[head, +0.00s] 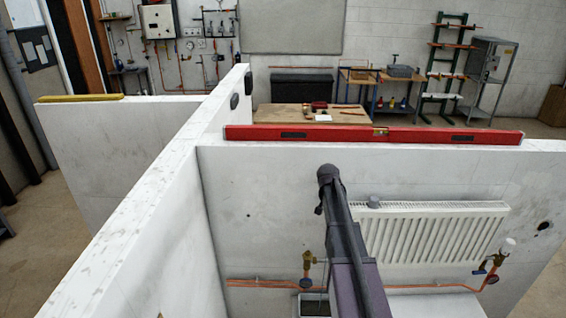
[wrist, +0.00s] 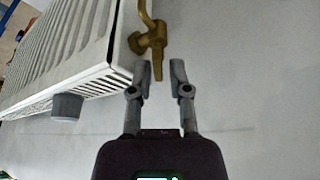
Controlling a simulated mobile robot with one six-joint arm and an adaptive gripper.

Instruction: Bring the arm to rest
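My arm (head: 350,245) reaches up in front of the white bay wall in the head view, partly covering the left end of the white radiator (head: 440,232). My gripper does not show clearly there. In the wrist view my gripper (wrist: 156,72) is open, its two grey fingers apart with nothing held between them. A brass valve (wrist: 152,40) stands just beyond the fingertips, its narrow end pointing toward the gap. I cannot tell how far off it is in depth. The radiator (wrist: 75,50) fills the upper left there, with a grey cap (wrist: 67,107) at its edge.
A red spirit level (head: 350,134) lies on top of the bay wall. Copper pipe runs low along the wall, with a brass valve (head: 307,262) left and a white-capped valve (head: 496,260) right. A partition wall (head: 165,190) stands left. A workbench (head: 270,113) is behind.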

